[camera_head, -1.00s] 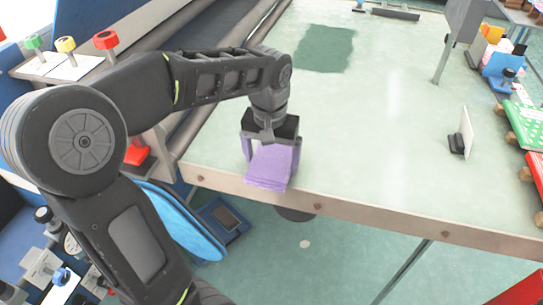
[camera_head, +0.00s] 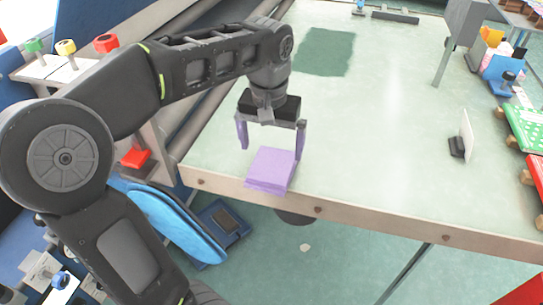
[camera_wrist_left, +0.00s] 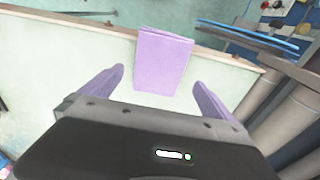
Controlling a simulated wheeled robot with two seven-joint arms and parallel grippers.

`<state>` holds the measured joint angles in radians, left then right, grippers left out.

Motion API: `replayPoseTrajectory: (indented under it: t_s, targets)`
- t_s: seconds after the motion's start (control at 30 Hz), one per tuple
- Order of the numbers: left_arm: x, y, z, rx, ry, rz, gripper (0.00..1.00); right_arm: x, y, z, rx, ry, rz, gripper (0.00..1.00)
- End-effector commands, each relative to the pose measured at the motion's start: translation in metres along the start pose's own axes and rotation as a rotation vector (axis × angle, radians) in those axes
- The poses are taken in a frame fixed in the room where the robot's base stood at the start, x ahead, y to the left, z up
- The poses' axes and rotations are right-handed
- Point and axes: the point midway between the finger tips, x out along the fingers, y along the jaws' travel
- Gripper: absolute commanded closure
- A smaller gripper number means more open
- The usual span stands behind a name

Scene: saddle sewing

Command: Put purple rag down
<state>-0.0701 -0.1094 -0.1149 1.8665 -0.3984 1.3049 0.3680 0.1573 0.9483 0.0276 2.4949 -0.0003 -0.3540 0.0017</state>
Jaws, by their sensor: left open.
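The purple rag (camera_head: 272,168) is a folded stack lying at the near left edge of the pale green table (camera_head: 390,130). Its near end is at the table's edge. It also shows in the left wrist view (camera_wrist_left: 162,60), beyond the fingertips. My left gripper (camera_head: 271,146) is open and empty, raised just above and behind the rag, with its purple-tinted fingers apart. The fingers also show on both sides in the left wrist view (camera_wrist_left: 158,82). They look clear of the rag. My right gripper is not in view.
A dark green patch (camera_head: 326,52) lies on the table's far left part. A small upright white card (camera_head: 466,133) stands at the right, near green and red items. The table's middle is clear. Blue oval items (camera_head: 180,225) stand below the left edge.

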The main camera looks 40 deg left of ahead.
Motion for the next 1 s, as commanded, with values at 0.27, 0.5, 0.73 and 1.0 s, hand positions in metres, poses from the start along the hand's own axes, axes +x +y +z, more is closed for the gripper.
replayPoseTrajectory:
  t_s: [0.27, 0.5, 0.73, 1.0]
  targets:
    - [-0.057, 0.0, 0.0, 0.0, -0.001, 0.0, 0.0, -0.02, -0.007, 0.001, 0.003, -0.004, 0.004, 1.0]
    - [-0.064, 0.0, 0.0, 0.0, -0.001, 0.0, 0.0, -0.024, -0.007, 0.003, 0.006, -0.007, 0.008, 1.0]
    - [-0.063, 0.0, 0.0, 0.0, -0.001, 0.0, 0.0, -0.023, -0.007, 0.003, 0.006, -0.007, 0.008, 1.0]
    - [-0.063, 0.0, 0.0, 0.0, -0.001, 0.0, 0.0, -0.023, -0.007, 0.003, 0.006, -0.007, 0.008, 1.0]
